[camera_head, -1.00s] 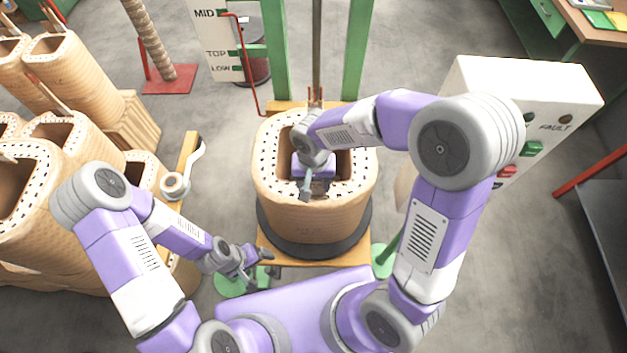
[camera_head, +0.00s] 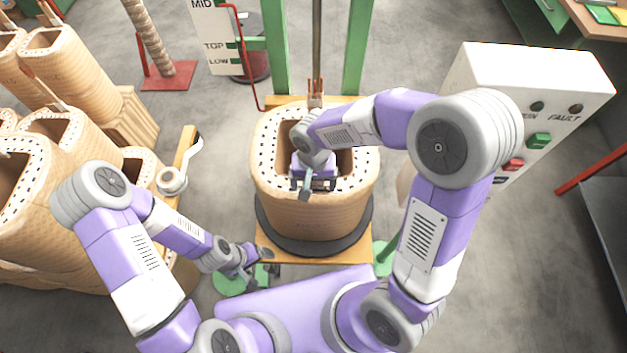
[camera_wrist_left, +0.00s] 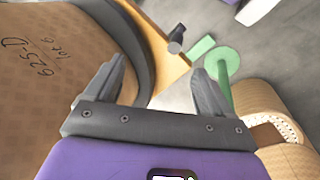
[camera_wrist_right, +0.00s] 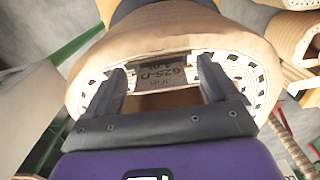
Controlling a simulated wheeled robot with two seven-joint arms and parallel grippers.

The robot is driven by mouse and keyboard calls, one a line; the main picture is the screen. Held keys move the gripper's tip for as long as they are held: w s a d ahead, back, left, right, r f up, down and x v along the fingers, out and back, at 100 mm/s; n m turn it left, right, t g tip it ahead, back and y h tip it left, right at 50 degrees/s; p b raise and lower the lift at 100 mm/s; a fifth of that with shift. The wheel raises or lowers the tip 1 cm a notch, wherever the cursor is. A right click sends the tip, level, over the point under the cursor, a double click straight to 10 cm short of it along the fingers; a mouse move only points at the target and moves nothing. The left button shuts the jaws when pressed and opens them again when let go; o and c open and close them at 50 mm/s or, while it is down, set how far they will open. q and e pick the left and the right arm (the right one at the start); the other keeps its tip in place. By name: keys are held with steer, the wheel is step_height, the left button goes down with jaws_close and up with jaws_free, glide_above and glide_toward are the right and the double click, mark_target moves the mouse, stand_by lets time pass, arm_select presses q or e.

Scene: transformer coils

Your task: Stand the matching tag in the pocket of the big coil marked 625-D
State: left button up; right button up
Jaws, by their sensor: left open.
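The big coil (camera_head: 310,215) stands upright on a dark round base in the middle of the head view. Its handwritten 625-D (camera_wrist_left: 45,57) shows in the left wrist view. My right gripper (camera_head: 312,187) is over the coil's near rim. In the right wrist view a grey tag (camera_wrist_right: 162,74) with upside-down 625-D lettering is at the rim, between the spread fingers of that gripper (camera_wrist_right: 162,75). Pale strips flank the tag; its lower part is hidden. My left gripper (camera_head: 262,258) is open and empty, low beside the coil's near left side.
Several other coils (camera_head: 75,75) crowd the left side. A white control box (camera_head: 525,85) with buttons stands at the right. A green post frame (camera_head: 355,50) rises behind the coil. A tape roll (camera_head: 172,180) lies at the left. Grey floor is open at lower right.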

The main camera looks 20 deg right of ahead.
steer(key=shift+r, duration=0.1)
step_height(320, 180, up, 7)
steer(key=p, duration=0.1)
steer(key=shift+r, duration=0.2)
stand_by(0.9)
